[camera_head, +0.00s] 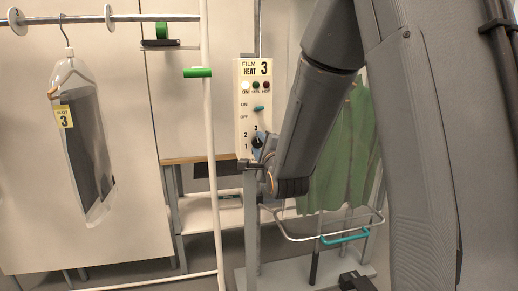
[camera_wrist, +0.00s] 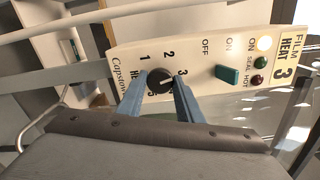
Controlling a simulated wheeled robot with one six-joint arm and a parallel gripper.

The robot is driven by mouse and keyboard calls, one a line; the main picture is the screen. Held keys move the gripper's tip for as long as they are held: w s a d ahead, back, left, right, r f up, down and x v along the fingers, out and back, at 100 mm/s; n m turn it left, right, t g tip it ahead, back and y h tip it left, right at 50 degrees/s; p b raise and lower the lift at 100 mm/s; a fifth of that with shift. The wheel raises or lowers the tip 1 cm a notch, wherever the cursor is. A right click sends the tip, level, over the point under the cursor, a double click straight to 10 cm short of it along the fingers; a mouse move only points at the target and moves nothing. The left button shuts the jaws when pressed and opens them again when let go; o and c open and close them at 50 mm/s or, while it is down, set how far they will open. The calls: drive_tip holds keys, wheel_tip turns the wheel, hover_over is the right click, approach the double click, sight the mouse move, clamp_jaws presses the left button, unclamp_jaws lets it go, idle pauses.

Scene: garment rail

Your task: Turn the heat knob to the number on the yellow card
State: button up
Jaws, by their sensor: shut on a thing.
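The black heat knob (camera_wrist: 160,80) sits on the cream control panel (camera_head: 242,119), among the numbers 1, 2 and 3. My gripper (camera_wrist: 158,84) has its two blue fingers on either side of the knob and is shut on it. I cannot clearly tell which number the knob points at. In the head view the knob (camera_head: 257,141) is partly covered by my gripper (camera_head: 265,150). A yellow tag (camera_head: 64,116) on the hanging bag also shows a 3.
A teal switch (camera_wrist: 228,75) between ON and OFF lies close to my fingers. The white lamp is lit; the green and red lamps look dark. A clear garment bag (camera_head: 90,150) hangs from the rail (camera_head: 100,18) at left. A green garment (camera_head: 342,150) hangs behind my arm.

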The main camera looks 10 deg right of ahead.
drive_tip(key=shift+m+b, duration=0.4)
drive_tip(key=shift+m, duration=0.7)
drive_tip(key=o, duration=1)
drive_tip(key=shift+o, duration=0.2)
drive_tip(key=shift+s, duration=0.1)
drive_tip(key=s+b, duration=0.1)
drive_tip(key=s, duration=0.6)
drive_tip(key=shift+s, duration=0.35)
drive_tip(key=shift+f, duration=0.1)
